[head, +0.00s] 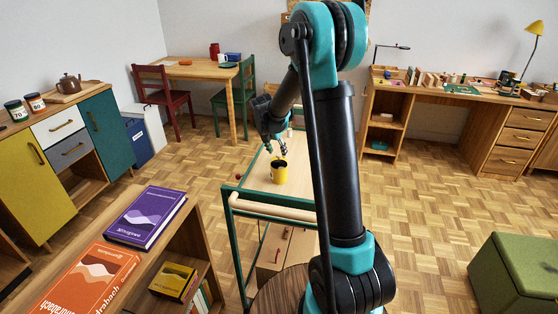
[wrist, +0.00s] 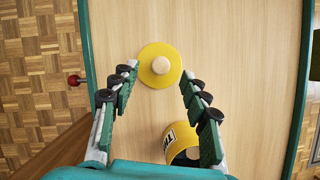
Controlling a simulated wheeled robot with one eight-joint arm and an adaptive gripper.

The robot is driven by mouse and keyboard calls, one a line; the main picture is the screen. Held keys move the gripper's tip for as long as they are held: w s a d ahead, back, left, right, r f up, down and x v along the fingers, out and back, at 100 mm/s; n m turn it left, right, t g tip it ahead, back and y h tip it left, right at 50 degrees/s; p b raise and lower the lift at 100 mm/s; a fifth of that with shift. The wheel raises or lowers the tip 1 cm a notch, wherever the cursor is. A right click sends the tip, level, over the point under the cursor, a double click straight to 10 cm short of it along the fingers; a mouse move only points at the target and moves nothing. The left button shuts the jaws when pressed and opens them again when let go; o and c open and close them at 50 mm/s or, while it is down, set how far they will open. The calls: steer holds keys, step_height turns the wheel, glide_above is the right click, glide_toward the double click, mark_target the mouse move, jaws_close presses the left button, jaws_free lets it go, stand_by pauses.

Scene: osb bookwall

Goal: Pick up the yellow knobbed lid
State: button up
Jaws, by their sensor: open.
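The yellow lid (wrist: 149,76) is a flat disc with a pale round wooden knob (wrist: 161,65) at its centre. It lies on the light wooden top (wrist: 235,60) of a green-framed trolley. In the wrist view my gripper (wrist: 158,73) is open, one finger on each side of the lid, with nothing held between them. How high the fingertips are above the lid I cannot tell. In the head view my gripper (head: 277,149) is over the trolley top; I cannot make out the lid there.
The trolley has a pale handle bar (head: 270,208) and raised green edges. The top right of the lid is clear.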

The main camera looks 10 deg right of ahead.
mark_target(278, 155)
steer(key=shift+x, duration=1.6)
steer(key=c, duration=1)
steer(key=shift+c, duration=0.2)
steer(key=shift+r, duration=0.1)
